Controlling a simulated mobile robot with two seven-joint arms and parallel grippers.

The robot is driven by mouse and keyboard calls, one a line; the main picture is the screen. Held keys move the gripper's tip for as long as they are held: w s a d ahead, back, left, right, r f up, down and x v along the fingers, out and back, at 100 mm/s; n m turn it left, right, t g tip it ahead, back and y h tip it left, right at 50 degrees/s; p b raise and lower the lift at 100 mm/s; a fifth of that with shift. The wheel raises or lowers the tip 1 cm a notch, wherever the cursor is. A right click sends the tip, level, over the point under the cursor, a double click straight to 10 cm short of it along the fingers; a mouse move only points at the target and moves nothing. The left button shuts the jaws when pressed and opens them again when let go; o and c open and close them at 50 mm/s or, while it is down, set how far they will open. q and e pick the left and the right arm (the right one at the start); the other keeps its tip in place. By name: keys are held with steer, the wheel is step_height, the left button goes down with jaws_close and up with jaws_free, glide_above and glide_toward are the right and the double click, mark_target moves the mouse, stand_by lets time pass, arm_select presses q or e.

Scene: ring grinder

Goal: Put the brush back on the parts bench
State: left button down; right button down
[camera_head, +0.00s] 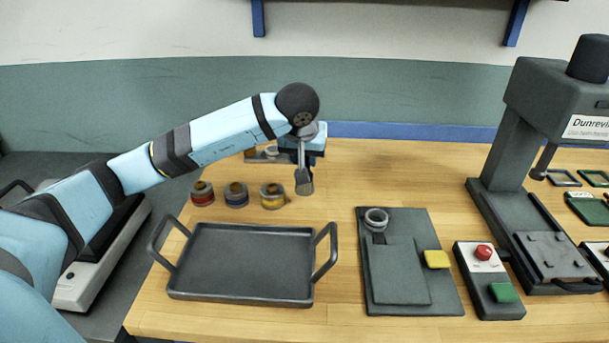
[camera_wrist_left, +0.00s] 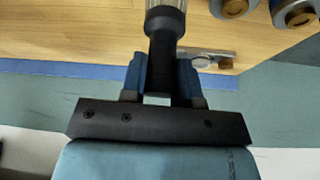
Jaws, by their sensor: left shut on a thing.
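My left gripper (camera_head: 308,146) is over the back of the wooden parts bench (camera_head: 400,165), shut on the brush (camera_head: 304,184). The brush hangs roughly upright, its bristle end down. In the left wrist view the two blue fingers (camera_wrist_left: 162,78) clasp the brush's black handle (camera_wrist_left: 163,48), and the pale bristle end shows at the top edge. The head view does not clearly show how far the tip is above the bench. My right gripper is not in view.
A dark tray (camera_head: 250,266) with raised handles lies in front. A dark plate (camera_head: 442,285) holds a ring. A press (camera_head: 509,140) stands at right. Bare wood lies right of the brush.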

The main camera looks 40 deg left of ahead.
arm_select(q)
steer(key=shift+f, duration=2.35)
steer(key=shift+f, duration=0.1)
steer(key=shift+f+b, duration=0.15)
steer(key=shift+b, duration=0.25)
steer(key=c, duration=0.9)
jaws_free()
steer(key=shift+o, duration=0.2)
steer(key=shift+r+p, duration=0.3)
steer(key=shift+r, duration=0.2)
steer(key=v, duration=1.1)
steer(key=shift+s+r+p, duration=0.15)
steer(key=shift+r+p, duration=0.05)
steer(key=shift+p, duration=0.25)
steer(key=shift+d, duration=0.1)
